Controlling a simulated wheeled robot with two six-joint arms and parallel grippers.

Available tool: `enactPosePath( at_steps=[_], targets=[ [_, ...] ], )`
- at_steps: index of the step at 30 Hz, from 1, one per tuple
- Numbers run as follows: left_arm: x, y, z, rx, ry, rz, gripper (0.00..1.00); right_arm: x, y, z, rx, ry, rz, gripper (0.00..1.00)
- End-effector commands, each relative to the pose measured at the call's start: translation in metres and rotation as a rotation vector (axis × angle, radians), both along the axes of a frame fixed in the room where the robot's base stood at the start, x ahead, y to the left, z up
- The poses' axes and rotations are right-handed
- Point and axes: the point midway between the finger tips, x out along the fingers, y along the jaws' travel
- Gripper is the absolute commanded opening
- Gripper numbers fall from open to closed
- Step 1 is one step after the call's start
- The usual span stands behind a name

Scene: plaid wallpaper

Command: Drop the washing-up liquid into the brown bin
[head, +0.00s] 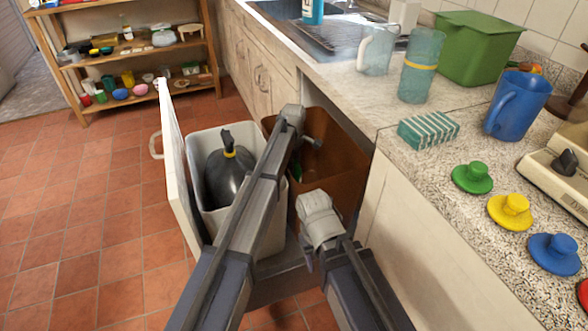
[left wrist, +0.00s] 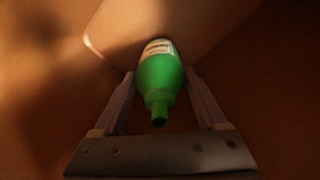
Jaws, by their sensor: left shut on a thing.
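The washing-up liquid is a green bottle with a pale label, seen in the left wrist view (left wrist: 160,78). My left gripper (left wrist: 160,88) is shut on it, one finger on each side, with the narrow nozzle end towards the camera. Brown walls surround it in that view. In the head view, the brown bin (head: 347,172) stands in the pulled-out unit under the counter. My left arm reaches over it and hides part of it; a little green shows beside the arm. My right arm shows in front of the bin, but its jaws are not visible.
The counter holds a sponge (head: 428,130), a blue jug (head: 517,105), a green tub (head: 478,48) and coloured lids.

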Motion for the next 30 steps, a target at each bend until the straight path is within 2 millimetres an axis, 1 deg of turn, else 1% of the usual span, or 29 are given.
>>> enactPosePath(
  at_steps=[3, 6, 7, 12, 13, 23, 26, 30],
  targets=[
    [0.0, 0.0, -0.005, 0.0, 0.0, 0.0, 0.0, 0.0, 0.0, -0.005, 0.001, 0.0, 0.001, 0.5],
    [0.0, 0.0, -0.003, 0.0, 0.0, 0.0, 0.0, 0.0, 0.0, -0.003, 0.001, 0.0, 0.001, 0.5],
    [0.0, 0.0, -0.003, 0.0, 0.0, 0.0, 0.78, 0.0, 0.0, -0.003, 0.001, 0.0, 0.001, 0.5],
    [0.0, 0.0, -0.003, 0.0, 0.0, 0.0, 0.97, 0.0, 0.0, -0.003, 0.001, 0.0, 0.001, 0.5],
    [0.0, 0.0, -0.003, 0.0, 0.0, 0.0, 1.0, 0.0, 0.0, -0.003, 0.001, 0.0, 0.001, 0.5],
    [0.0, 0.0, -0.001, 0.0, 0.0, 0.0, 1.0, 0.0, 0.0, -0.001, 0.0, 0.0, 0.0, 0.5],
    [0.0, 0.0, 0.003, 0.0, 0.0, 0.0, 1.0, 0.0, 0.0, 0.003, 0.0, 0.0, 0.0, 0.5],
    [0.0, 0.0, 0.015, 0.0, 0.0, 0.0, 1.0, 0.0, 0.0, 0.015, -0.001, 0.0, -0.002, 0.5]
  ],
)
